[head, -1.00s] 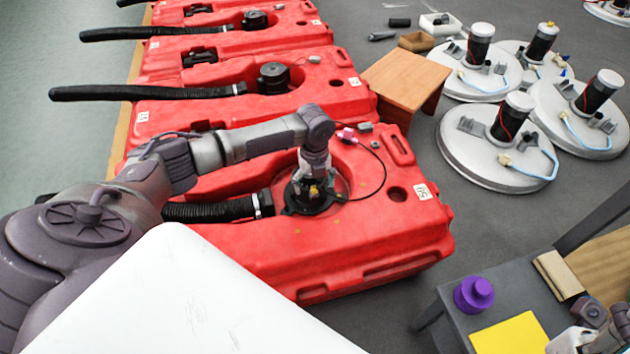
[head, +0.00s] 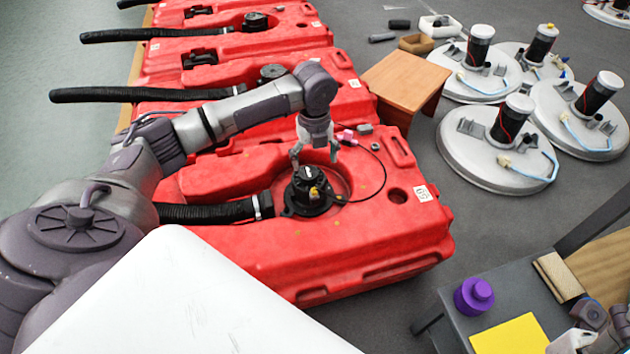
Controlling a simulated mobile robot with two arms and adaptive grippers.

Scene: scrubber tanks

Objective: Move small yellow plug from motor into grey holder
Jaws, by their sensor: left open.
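The black motor (head: 302,198) sits in the round recess of the nearest red tank (head: 380,240). The small yellow plug (head: 314,191) shows on the motor's near side. My left gripper (head: 315,158) is open and empty above and slightly behind the motor, with its fingers spread and apart from the plug. A small grey block (head: 365,129), possibly the grey holder, sits on the tank's far right part, close to a pink connector (head: 346,136). Part of my right arm's end (head: 590,325) shows at the lower right corner; its fingers cannot be made out.
A black cable (head: 381,178) curves from the motor across the tank, and a black hose (head: 215,211) leaves it leftward. A wooden stool (head: 405,80) stands behind. Round grey bases with motors (head: 497,160) stand right. A dark table holds a purple knob (head: 473,295) and yellow sheet (head: 508,335).

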